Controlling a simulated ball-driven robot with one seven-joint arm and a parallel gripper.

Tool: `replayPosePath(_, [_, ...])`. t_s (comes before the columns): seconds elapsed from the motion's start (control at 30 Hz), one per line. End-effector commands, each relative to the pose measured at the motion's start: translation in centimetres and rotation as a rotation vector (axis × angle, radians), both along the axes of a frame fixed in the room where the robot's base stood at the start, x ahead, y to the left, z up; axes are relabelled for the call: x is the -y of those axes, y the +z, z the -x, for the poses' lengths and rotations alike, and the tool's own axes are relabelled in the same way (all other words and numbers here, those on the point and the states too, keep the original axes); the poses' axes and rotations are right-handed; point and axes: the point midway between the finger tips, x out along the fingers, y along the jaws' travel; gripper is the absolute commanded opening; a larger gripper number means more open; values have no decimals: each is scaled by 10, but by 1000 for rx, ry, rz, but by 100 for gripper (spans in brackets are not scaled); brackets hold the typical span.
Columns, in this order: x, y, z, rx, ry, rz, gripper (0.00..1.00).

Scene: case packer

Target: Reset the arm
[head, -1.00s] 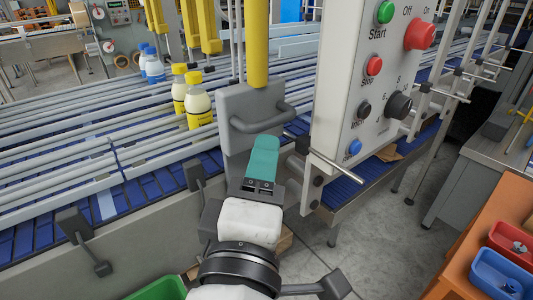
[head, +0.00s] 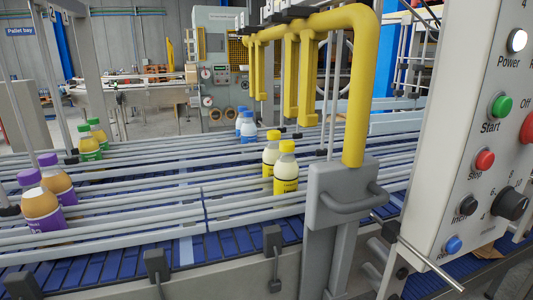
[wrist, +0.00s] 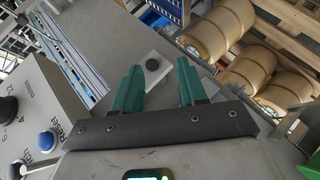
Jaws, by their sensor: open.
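My gripper (wrist: 157,92) shows in the wrist view with two teal fingers set apart and nothing between them. Beyond the fingers is a grey surface with a light plate and a dark round knob (wrist: 152,64). The control panel (wrist: 35,115) is at the left of the wrist view, with its blue Reset button close to my gripper's mount. My arm and gripper are out of the head view. There the control panel (head: 470,120) stands at the right with Power, Start, Stop and other controls.
The conveyor (head: 230,245) with rails carries purple-capped bottles (head: 42,210), green-capped bottles (head: 90,145), blue-capped bottles (head: 246,125) and yellow-capped bottles (head: 285,170). A yellow post frame (head: 360,90) rises beside the panel. Large tan rolls (wrist: 225,35) lie at upper right in the wrist view.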

Motion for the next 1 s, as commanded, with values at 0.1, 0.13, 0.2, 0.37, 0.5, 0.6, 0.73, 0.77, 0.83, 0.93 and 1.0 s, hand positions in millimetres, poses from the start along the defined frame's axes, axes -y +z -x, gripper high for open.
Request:
replayPosePath(0.1, [36, -71, 38, -157, -117, -194, 42])
replayPosePath(0.13, [42, -87, 49, -195, -148, -246, 42])
replayPosePath(0.2, [53, -123, 80, -283, -229, -368, 42])
replayPosePath(0.37, [60, -184, 150, -454, -411, -616, 42])
replayPosePath(0.5, [53, -210, 193, -549, -521, -760, 42])
replayPosePath(0.6, [49, -218, 207, -581, -559, -810, 42])
replayPosePath(0.73, [48, -220, 211, -591, -569, -826, 42])
replayPosePath(0.77, [47, -220, 211, -591, -568, -825, 42])
replayPosePath(0.83, [47, -219, 210, -590, -567, -824, 42])
replayPosePath(0.93, [47, -219, 210, -590, -565, -823, 42])
replayPosePath(1.0, [47, -219, 210, -590, -565, -823, 42])
